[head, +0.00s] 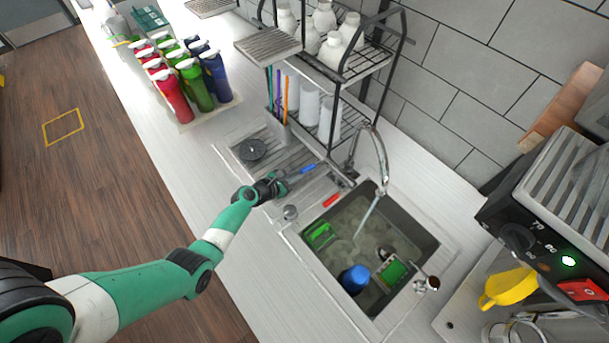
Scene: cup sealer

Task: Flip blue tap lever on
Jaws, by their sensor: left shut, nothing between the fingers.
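The blue tap lever (302,170) lies beside the tap base on the near edge of the drainboard, pointing toward my left gripper. A red lever (331,201) is on the other side of the base. The curved metal tap (379,150) rises behind them, and a pale stream of water falls from its spout into the sink. My left gripper (283,180) is shut and empty, with its tips close to the blue lever's outer end. I cannot tell if they touch. My right gripper is not in view.
The sink (405,228) holds water, a blue cup (354,279) and green items. A black wire rack (333,105) with white bottles and cups stands behind the drainboard. Red, green and blue bottles (188,80) stand at the upper left. A machine (520,238) is at the right.

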